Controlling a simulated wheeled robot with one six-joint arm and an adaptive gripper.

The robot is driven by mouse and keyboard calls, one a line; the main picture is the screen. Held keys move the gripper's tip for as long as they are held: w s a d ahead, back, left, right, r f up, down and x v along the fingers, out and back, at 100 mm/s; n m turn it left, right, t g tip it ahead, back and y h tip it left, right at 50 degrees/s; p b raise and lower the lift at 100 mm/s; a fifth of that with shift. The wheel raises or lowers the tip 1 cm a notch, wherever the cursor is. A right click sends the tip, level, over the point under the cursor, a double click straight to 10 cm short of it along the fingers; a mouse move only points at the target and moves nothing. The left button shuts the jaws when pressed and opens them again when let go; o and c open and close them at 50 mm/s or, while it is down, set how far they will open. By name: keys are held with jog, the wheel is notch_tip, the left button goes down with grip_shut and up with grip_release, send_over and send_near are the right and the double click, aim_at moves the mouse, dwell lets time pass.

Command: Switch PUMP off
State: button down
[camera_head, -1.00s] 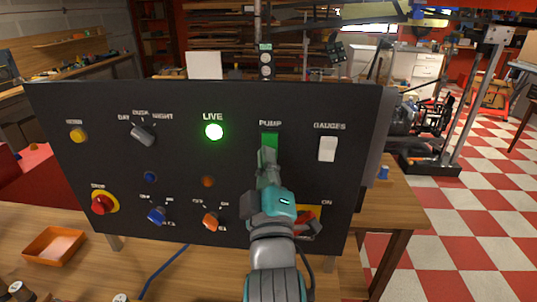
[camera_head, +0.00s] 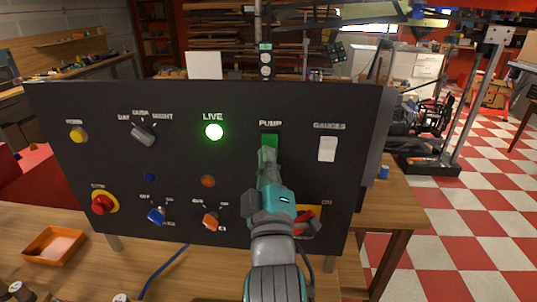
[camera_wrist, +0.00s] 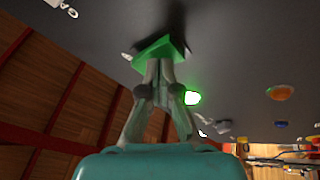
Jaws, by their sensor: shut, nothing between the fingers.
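The PUMP switch is a green rocker (camera_head: 270,140) under the PUMP label on the black panel (camera_head: 180,100). Its upper part shows in the head view; my gripper hides the lower part. My gripper (camera_head: 266,152) is shut and empty, with its fingertips in front of the rocker's lower part. In the wrist view the shut fingertips (camera_wrist: 160,64) are at the edge of the green rocker (camera_wrist: 158,48), touching or very close; I cannot tell which. The rocker looks tilted out from the panel there.
Left of PUMP, the green LIVE lamp (camera_head: 214,132) is lit. The white GAUGES switch (camera_head: 328,149) is to the right. An orange tray (camera_head: 54,246) lies on the bench.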

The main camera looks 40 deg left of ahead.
jog(key=shift+s+d+r, duration=0.35)
jog(key=shift+s+d, duration=0.05)
jog(key=shift+s, duration=0.3)
jog(key=shift+s, duration=0.1)
jog(key=shift+s+d+r, duration=0.35)
jog(key=shift+s+d, duration=0.05)
jog(key=shift+s, duration=0.2)
jog(key=shift+s+d+r, duration=0.35)
jog(key=shift+s+d, duration=0.05)
jog(key=shift+s, duration=0.2)
jog(key=shift+s+d+r, duration=0.35)
jog(key=shift+s+d, duration=0.05)
jog(key=shift+s, duration=0.2)
